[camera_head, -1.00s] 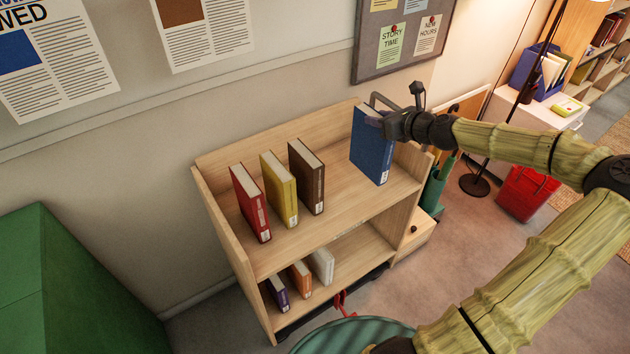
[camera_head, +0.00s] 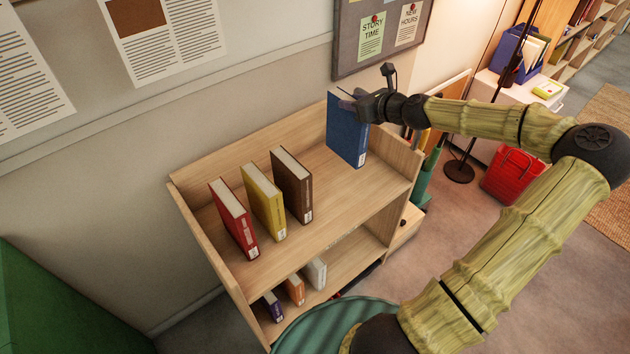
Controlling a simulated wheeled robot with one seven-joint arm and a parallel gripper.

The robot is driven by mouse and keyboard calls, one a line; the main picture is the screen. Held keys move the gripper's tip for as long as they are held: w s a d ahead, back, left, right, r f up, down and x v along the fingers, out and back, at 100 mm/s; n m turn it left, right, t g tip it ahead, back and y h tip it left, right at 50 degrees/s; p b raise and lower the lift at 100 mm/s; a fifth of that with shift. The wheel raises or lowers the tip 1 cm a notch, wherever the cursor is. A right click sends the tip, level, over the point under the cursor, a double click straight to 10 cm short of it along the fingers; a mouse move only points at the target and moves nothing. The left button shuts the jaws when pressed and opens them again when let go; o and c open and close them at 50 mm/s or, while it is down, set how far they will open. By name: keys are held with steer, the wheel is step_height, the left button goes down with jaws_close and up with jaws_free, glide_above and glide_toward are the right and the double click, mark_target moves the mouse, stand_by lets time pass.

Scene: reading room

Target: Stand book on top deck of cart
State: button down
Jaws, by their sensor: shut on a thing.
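A blue book (camera_head: 347,138) is held upright over the right end of the cart's top deck (camera_head: 325,185). My gripper (camera_head: 354,101) is shut on its upper right edge. The book's lower edge is close to the deck; I cannot tell whether it touches. The wooden cart (camera_head: 228,280) stands against the wall. A red book (camera_head: 235,222), a yellow book (camera_head: 264,203) and a brown book (camera_head: 292,187) stand upright on the left half of the top deck.
Bare deck lies between the brown and blue books. The lower shelf holds a purple book (camera_head: 273,306), an orange book (camera_head: 295,289) and a white book (camera_head: 315,272). The cart's side panel rises at right. A red basket (camera_head: 514,175) stands on the floor beyond.

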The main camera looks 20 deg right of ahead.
mark_target(352, 119)
step_height(352, 119, down, 6)
steer(key=shift+r, duration=0.1)
